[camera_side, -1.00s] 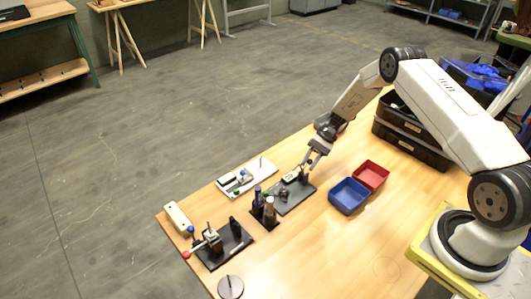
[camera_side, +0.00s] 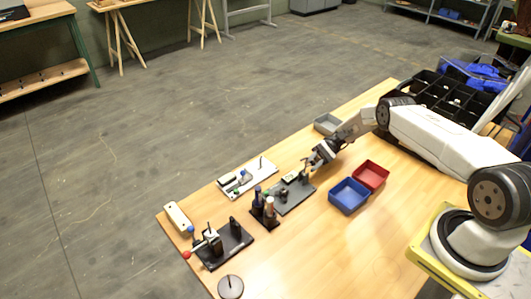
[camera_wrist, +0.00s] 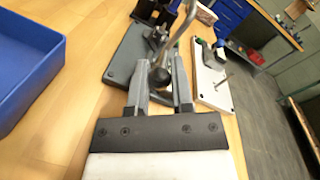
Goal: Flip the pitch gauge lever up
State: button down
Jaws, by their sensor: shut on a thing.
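The gauge's dark grey base plate (camera_side: 296,203) sits mid-table in the side view, with a small light-faced unit (camera_side: 290,177) on it. In the wrist view the plate (camera_wrist: 118,70) lies beyond my fingers. The lever (camera_wrist: 180,30) is a bent metal rod with a dark ball knob (camera_wrist: 160,77) at its near end. My gripper (camera_wrist: 160,84) is shut on the knob, one finger on each side. In the side view my gripper (camera_side: 311,164) reaches in low from the right at the plate's back edge. The lever is too small to make out there.
A blue tray (camera_side: 348,208) and a red tray (camera_side: 371,187) stand right of the plate. Bottle-like pieces in a dark holder (camera_side: 265,222) stand close on its left. A white-plated fixture (camera_side: 262,164) and a red-knobbed fixture (camera_side: 238,256) lie further left. A grey tray (camera_side: 327,123) is behind.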

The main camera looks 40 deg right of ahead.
dwell(0.4)
jog(key=c, duration=0.5)
grip_release()
jog(key=shift+d, duration=0.25)
jog(key=shift+w+d, duration=0.1)
jog(key=shift+d, duration=1.05)
jog(key=shift+d+r, duration=0.1)
jog(key=shift+r, duration=3.45)
jog(key=shift+w, duration=0.1)
